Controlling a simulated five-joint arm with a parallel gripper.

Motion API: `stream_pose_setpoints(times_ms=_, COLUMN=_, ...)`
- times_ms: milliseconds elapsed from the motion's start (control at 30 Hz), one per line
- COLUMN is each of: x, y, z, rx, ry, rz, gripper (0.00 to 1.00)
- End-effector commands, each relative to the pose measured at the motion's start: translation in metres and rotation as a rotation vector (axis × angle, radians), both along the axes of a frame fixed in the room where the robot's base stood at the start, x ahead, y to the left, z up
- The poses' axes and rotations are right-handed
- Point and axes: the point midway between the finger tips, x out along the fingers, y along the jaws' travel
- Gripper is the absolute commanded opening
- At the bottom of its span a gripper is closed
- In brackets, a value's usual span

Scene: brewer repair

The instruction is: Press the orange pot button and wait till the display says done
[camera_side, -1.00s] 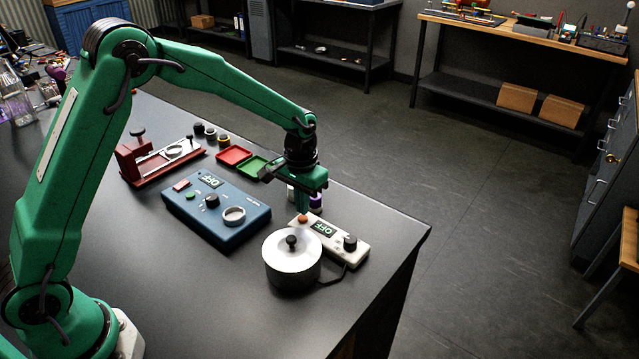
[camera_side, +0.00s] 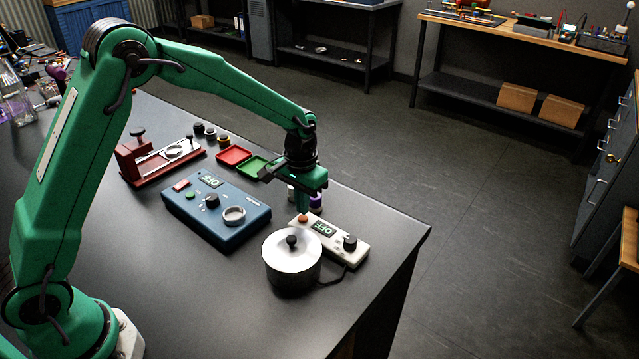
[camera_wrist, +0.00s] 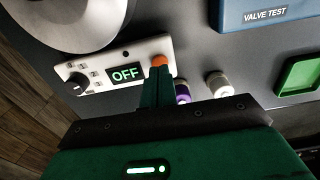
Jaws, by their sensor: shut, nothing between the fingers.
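The orange pot button (camera_side: 303,218) sits at the left end of a white control box (camera_side: 362,255). It also shows in the wrist view (camera_wrist: 158,60). The box's display (camera_side: 324,229) reads OFF, and the wrist view shows the same display (camera_wrist: 125,75). A black knob (camera_side: 350,243) is at the box's other end. The silver pot (camera_side: 291,262) with a black lid knob stands beside the box. My gripper (camera_side: 303,211) is shut and empty, pointing down. Its tips (camera_wrist: 160,68) are right at the orange button; I cannot tell whether they touch it.
A blue valve test box (camera_side: 245,215) stands left of the pot. Small bottles (camera_wrist: 217,84) stand close behind my gripper. Red (camera_side: 233,155) and green (camera_side: 252,167) trays and a red fixture (camera_side: 135,170) are farther back. The table's right edge is near the white box.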

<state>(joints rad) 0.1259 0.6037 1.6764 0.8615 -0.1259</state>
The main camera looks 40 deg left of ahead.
Motion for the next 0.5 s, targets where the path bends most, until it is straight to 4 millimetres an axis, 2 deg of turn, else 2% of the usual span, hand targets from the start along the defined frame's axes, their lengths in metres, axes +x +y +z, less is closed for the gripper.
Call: stream_pose_setpoints(times_ms=500, x=-0.0001, y=0.0, z=-0.0043, rx=0.0, ry=0.0, rz=0.0, gripper=0.0)
